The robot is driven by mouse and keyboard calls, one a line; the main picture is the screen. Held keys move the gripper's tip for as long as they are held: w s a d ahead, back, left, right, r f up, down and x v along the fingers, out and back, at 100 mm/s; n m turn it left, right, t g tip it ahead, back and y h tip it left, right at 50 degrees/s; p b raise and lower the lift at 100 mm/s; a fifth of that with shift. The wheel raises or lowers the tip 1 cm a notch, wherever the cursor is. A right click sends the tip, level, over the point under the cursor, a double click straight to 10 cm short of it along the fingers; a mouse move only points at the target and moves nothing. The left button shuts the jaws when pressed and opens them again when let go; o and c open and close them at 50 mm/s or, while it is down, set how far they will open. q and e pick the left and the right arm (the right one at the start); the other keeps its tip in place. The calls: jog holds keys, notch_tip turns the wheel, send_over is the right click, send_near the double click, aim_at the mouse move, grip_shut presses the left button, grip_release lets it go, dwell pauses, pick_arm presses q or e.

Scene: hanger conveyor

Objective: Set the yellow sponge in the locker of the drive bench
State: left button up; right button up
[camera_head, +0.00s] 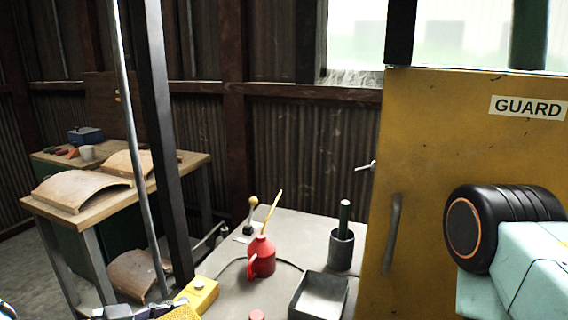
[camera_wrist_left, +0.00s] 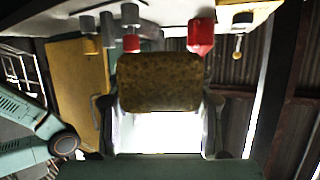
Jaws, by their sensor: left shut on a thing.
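My left gripper (camera_wrist_left: 160,100) is shut on the yellow sponge (camera_wrist_left: 160,82), which sits between its two dark fingers in the left wrist view. In the head view only a corner of the sponge (camera_head: 182,314) shows at the bottom edge, beside dark gripper parts. It is held near the front left of the drive bench (camera_head: 222,268), close to a yellow switch box. I cannot make out the locker of the bench in either view. My right arm shows at the right, but its gripper is out of view.
On the bench stand a red oil can (camera_head: 262,257), a knobbed lever (camera_head: 251,213), a grey cup (camera_head: 342,247), an open tray (camera_head: 318,296) and the yellow switch box (camera_head: 198,294). A yellow guard panel (camera_head: 450,130) rises at right. A dark post (camera_head: 165,140) stands left.

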pick_arm(q)
jog(key=shift+s+r+m+g+h, duration=0.1)
jog(key=shift+s+m+g+h, duration=0.2)
jog(key=shift+s, duration=0.6)
jog(key=shift+s+m+g+h, duration=0.2)
jog(key=shift+s+m+g, duration=0.2)
jog(key=shift+s, duration=0.5)
